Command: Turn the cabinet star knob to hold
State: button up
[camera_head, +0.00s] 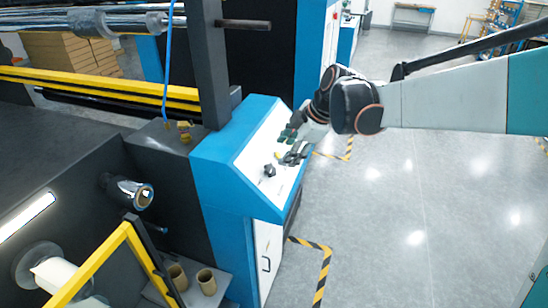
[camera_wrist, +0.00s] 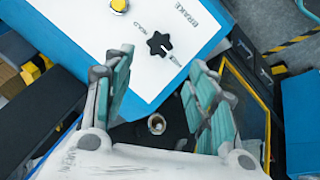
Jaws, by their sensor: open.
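The black star knob (camera_wrist: 159,44) sits on the white sloped panel (camera_wrist: 105,45) of the blue cabinet (camera_head: 215,170). It also shows in the head view (camera_head: 269,171). HOLD is printed at its upper left in the wrist view, BRAKE at its upper right, and a smaller label, too small to read, at its lower right. I cannot tell where the knob points. My gripper (camera_wrist: 157,68) is open and empty, its green-padded fingers apart. In the wrist view the knob shows beyond the fingertips, between their lines, untouched. My gripper is above the panel in the head view (camera_head: 292,148).
A yellow and white knob (camera_wrist: 119,5) stands on the same panel, up and left of the star knob in the wrist view. A dark post (camera_head: 207,70) rises behind the cabinet. Yellow rails (camera_head: 100,86) run left. Open grey floor (camera_head: 420,210) lies right.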

aim_at(271, 170)
jog(key=x, duration=1.1)
jog(key=shift+w+f, duration=0.1)
jog(key=shift+w, duration=0.05)
jog(key=c, duration=1)
